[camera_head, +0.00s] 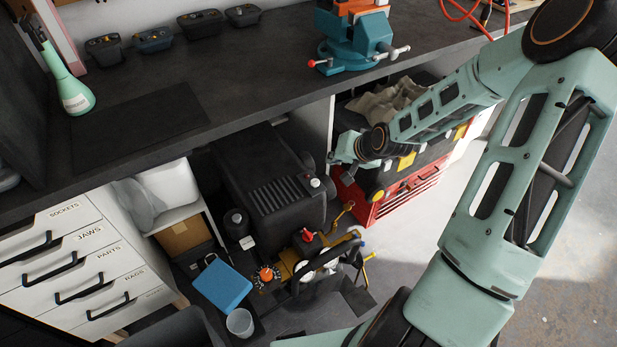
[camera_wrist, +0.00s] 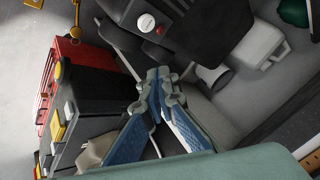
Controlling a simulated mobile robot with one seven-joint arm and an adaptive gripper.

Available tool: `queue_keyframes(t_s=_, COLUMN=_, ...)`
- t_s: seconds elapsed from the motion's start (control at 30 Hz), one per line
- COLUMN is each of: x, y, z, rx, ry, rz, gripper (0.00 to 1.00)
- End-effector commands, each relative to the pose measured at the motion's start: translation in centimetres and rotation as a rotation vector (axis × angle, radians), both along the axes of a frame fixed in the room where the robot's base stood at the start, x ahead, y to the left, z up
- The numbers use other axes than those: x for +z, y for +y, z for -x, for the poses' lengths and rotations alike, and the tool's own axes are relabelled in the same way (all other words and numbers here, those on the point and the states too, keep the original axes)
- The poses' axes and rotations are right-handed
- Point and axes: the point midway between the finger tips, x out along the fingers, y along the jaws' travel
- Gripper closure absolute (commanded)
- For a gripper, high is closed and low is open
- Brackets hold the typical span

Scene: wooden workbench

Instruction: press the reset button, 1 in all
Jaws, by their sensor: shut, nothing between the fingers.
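A black machine (camera_head: 262,180) with a ribbed top stands under the bench. On its right end is a white round cap (camera_head: 315,182) with a small red part beside it. In the wrist view the white cap (camera_wrist: 147,22) shows with the red button-like part (camera_wrist: 159,30) just beside it. I cannot read a label that marks either as the reset button. My gripper (camera_wrist: 160,76) is shut and empty, apart from both parts and below them in the wrist view. In the head view my gripper (camera_head: 342,160) is above and right of the machine's end.
A red toolbox (camera_head: 385,205) with a black upper case stands right of the machine, close to my gripper. The bench top (camera_head: 240,80) overhangs behind. A blue box (camera_head: 222,286), a clear cup (camera_head: 240,322) and yellow-black tools (camera_head: 320,260) stand in front.

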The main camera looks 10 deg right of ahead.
Motion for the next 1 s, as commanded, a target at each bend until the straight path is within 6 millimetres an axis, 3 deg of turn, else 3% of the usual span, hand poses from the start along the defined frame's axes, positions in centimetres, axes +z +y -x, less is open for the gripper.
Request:
queue_keyframes(t_s=0.1, x=1.0, y=2.5, z=-0.5, rx=0.026, ry=-0.052, rz=-0.057, gripper=1.00)
queue_keyframes(t_s=0.23, x=1.7, y=3.6, z=-0.7, rx=0.040, ry=-0.078, rz=-0.080, gripper=1.00)
queue_keyframes(t_s=0.67, x=1.5, y=3.7, z=-0.8, rx=0.042, ry=-0.080, rz=-0.080, gripper=1.00)
queue_keyframes(t_s=1.0, x=-1.4, y=3.7, z=-0.8, rx=0.043, ry=-0.079, rz=-0.080, gripper=1.00)
